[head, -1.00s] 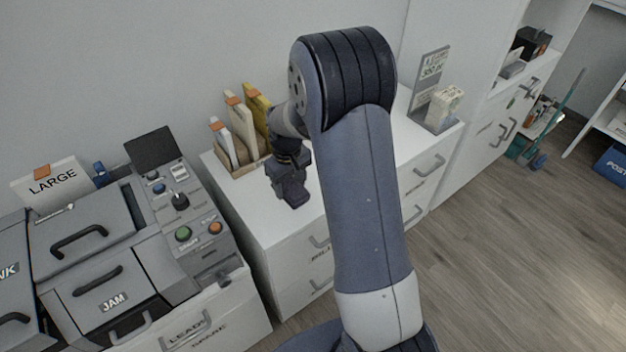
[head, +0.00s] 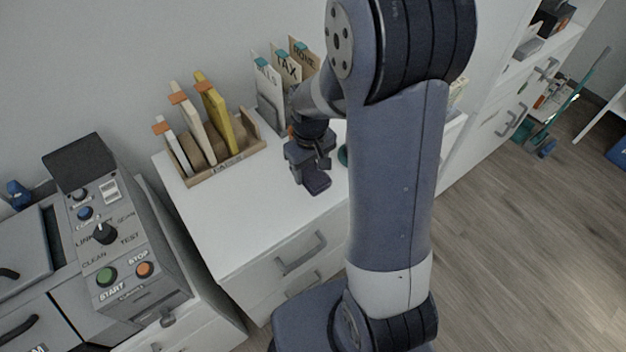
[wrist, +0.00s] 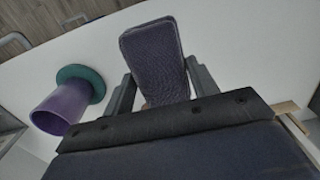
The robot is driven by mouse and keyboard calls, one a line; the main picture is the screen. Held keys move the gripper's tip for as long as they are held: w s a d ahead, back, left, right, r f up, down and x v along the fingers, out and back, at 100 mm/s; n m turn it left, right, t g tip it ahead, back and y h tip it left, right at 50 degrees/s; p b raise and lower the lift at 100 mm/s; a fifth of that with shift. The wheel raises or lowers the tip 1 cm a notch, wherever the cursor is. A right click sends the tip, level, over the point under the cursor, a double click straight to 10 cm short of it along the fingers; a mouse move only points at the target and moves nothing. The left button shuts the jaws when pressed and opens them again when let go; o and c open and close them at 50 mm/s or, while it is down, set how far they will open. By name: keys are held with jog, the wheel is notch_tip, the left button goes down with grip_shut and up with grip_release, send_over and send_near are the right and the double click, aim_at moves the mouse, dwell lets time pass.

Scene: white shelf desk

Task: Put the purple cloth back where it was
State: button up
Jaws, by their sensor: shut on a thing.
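My gripper (wrist: 163,88) is shut on a dark purple-grey, flat, fabric-textured piece, which I take for the purple cloth (wrist: 153,52). The piece sticks out beyond the fingers in the wrist view. In the head view my gripper (head: 308,165) is over the white cabinet top, with the dark cloth (head: 317,182) at its lower end. I cannot tell whether the cloth touches the top.
A purple cup (wrist: 62,110) by a green disc (wrist: 84,80) is left of my gripper in the wrist view. A wooden rack (head: 222,165) of folders and a grey holder (head: 270,110) with labelled cards stand behind. The cabinet top (head: 235,220) is clear in front.

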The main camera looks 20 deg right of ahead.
aim_at(311, 170)
jog(key=shift+f, duration=2.9)
jog(key=shift+f, duration=0.1)
jog(key=o, duration=0.9)
notch_tip(311, 170, up, 12)
jog(key=shift+r+p, duration=0.15)
jog(key=shift+p, duration=0.15)
